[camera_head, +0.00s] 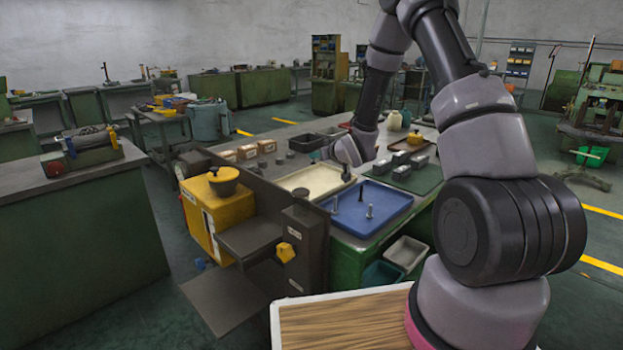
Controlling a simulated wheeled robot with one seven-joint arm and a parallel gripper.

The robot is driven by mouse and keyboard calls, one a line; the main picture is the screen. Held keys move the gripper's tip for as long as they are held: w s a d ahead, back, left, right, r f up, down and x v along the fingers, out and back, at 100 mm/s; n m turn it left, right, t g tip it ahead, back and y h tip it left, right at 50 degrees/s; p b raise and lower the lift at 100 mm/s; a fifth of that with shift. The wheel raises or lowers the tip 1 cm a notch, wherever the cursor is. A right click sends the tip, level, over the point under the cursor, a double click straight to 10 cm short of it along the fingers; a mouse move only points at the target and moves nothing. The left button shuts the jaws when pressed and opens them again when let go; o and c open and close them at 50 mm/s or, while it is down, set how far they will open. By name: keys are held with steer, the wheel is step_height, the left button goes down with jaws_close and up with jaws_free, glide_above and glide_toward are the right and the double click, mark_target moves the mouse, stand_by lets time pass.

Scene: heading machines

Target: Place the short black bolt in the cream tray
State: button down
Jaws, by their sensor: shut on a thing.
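The cream tray (318,196) lies on the green bench, at the centre of the view. My gripper (346,168) is over the right part of the cream tray, pointing down. It is shut on a small dark thing, which looks like the short black bolt (346,177). The fingertips are too small to show the grip clearly. I cannot tell if the bolt touches the tray floor.
A blue tray (390,212) in front holds another black bolt (361,192) and silver bolts (369,212). Grey blocks (401,173) stand on a green mat to the right. Dark bins (306,143) lie behind. A yellow machine (217,222) stands at the left.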

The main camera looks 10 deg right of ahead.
steer(key=shift+f, duration=3.6)
steer(key=shift+f, duration=0.15)
steer(key=c, duration=0.9)
jaws_free()
steer(key=shift+c, duration=0.2)
